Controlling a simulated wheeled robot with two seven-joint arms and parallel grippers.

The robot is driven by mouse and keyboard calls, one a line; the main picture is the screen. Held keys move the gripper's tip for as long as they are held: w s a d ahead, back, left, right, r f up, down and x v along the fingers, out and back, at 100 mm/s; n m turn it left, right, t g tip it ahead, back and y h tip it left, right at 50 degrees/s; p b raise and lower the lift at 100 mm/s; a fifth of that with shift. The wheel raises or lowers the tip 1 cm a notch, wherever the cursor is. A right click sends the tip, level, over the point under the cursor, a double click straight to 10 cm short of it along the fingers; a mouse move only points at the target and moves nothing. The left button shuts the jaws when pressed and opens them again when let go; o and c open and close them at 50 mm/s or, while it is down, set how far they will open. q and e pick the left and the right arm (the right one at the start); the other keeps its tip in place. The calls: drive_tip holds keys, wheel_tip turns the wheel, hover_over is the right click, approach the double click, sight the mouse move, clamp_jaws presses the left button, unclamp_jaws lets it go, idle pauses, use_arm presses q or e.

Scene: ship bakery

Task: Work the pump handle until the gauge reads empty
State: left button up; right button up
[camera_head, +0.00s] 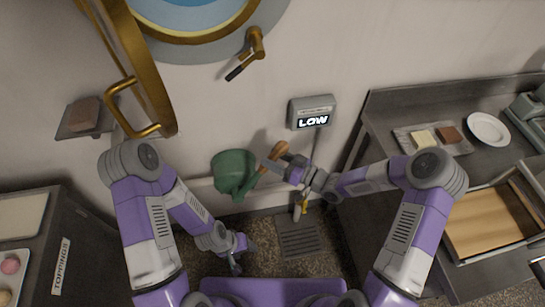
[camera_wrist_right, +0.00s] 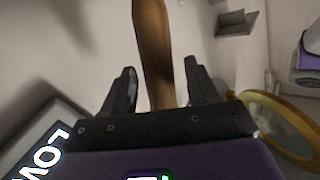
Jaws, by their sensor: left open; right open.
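The green pump (camera_head: 233,172) is on the wall at the middle of the head view, with a lever that slants up to the right and ends in a brown wooden handle (camera_head: 277,150). The grey gauge box (camera_head: 312,113) above right of it reads "LOW". My right gripper (camera_head: 279,164) is open at the handle. In the right wrist view the wooden handle (camera_wrist_right: 153,50) stands between the two open fingers; whether they touch it I cannot tell. My left gripper (camera_head: 237,262) is open and empty, low over the floor below the pump.
A brass porthole (camera_head: 139,60) stands swung open at the upper left, near a small wall shelf (camera_head: 87,117). A steel counter (camera_head: 383,121) with a plate (camera_head: 488,128) and an open drawer (camera_head: 484,222) are at right. A toppings cabinet (camera_head: 87,240) is at left. A floor grate (camera_head: 299,236) lies below the gauge.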

drive_tip(key=shift+w+a, duration=0.25)
drive_tip(key=shift+a, duration=0.15)
clamp_jaws()
